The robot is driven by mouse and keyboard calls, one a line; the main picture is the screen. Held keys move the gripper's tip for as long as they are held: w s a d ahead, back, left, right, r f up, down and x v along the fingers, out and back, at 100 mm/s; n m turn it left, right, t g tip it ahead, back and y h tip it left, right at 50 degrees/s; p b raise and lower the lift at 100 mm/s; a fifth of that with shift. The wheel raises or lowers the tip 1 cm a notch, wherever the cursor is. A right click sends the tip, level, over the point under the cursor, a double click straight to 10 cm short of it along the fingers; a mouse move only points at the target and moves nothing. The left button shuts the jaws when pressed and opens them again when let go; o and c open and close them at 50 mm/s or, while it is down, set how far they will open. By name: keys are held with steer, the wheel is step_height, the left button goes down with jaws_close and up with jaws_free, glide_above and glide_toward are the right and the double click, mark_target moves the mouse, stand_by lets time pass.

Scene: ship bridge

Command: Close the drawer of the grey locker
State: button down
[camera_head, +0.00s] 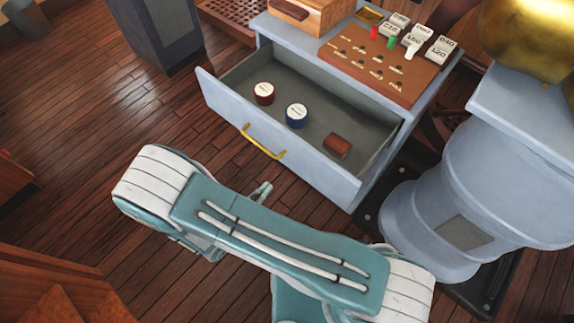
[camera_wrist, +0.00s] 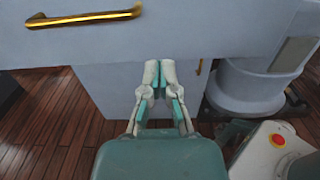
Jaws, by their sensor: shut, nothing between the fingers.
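The grey locker (camera_head: 388,185) stands at the upper middle of the head view, with its drawer (camera_head: 283,160) pulled well out. A red-brown round tin, a blue round tin and a small brown block lie in the drawer. The drawer's brass handle (camera_head: 263,142) is on its front face. In the wrist view the drawer front (camera_wrist: 200,30) fills the top, with the handle (camera_wrist: 84,19) at upper left. My gripper (camera_wrist: 159,70) is shut and empty, below the handle and to its right. I cannot tell whether it touches the drawer front. My arm hides most of it in the head view.
A switch panel (camera_head: 378,62) and a wooden box (camera_head: 308,14) are on the locker top. A pale grey round pedestal (camera_head: 450,190) stands close on the right. A dark grey post (camera_head: 150,35) is at upper left.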

mark_target(293, 161)
steer(key=x, duration=0.9)
steer(key=shift+d, duration=0.1)
steer(key=shift+w, duration=0.15)
